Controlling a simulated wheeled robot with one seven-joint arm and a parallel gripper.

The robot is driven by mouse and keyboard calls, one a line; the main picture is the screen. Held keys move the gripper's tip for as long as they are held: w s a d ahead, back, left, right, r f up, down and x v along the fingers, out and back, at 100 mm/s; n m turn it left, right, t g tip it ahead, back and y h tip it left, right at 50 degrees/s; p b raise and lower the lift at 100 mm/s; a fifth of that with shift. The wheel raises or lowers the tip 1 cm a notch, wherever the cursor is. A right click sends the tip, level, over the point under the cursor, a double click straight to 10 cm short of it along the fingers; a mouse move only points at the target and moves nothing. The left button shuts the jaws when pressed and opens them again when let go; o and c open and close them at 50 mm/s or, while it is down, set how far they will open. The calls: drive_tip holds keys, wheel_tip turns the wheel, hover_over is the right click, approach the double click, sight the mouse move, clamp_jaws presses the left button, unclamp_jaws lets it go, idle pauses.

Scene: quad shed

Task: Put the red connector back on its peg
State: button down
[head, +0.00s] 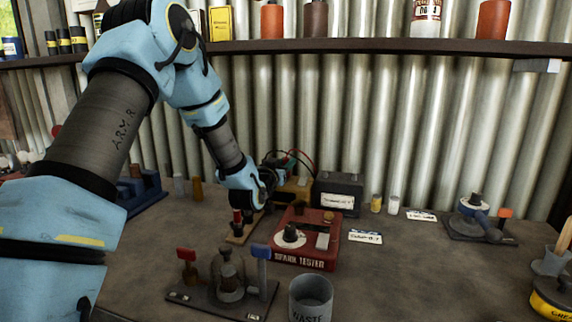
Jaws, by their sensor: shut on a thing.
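My gripper (280,168) is at the end of the blue arm, in the middle of the head view, behind the red spark tester. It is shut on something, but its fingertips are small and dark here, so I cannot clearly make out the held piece. Thin red and dark leads (302,158) loop close beside the gripper, above a yellowish box (294,190). A small wooden board (243,233) with a red and dark upright piece (237,218) on it stands just below my wrist. I cannot tell which piece is the red connector or its peg.
The red spark tester (305,259) sits in front of the gripper. A dark battery-like box (338,193) stands to its right. A grey waste cup (311,300) and a dark plate with red and blue levers (215,302) are at the front.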

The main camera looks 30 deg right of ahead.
drive_tip(key=shift+f+b, duration=0.45)
drive_tip(key=shift+b, duration=0.05)
idle(0.5)
drive_tip(key=shift+c, duration=1.1)
unclamp_jaws()
drive_tip(key=shift+r, duration=0.1)
drive_tip(key=shift+r+p, duration=1.3)
drive_tip(key=shift+r, duration=2.15)
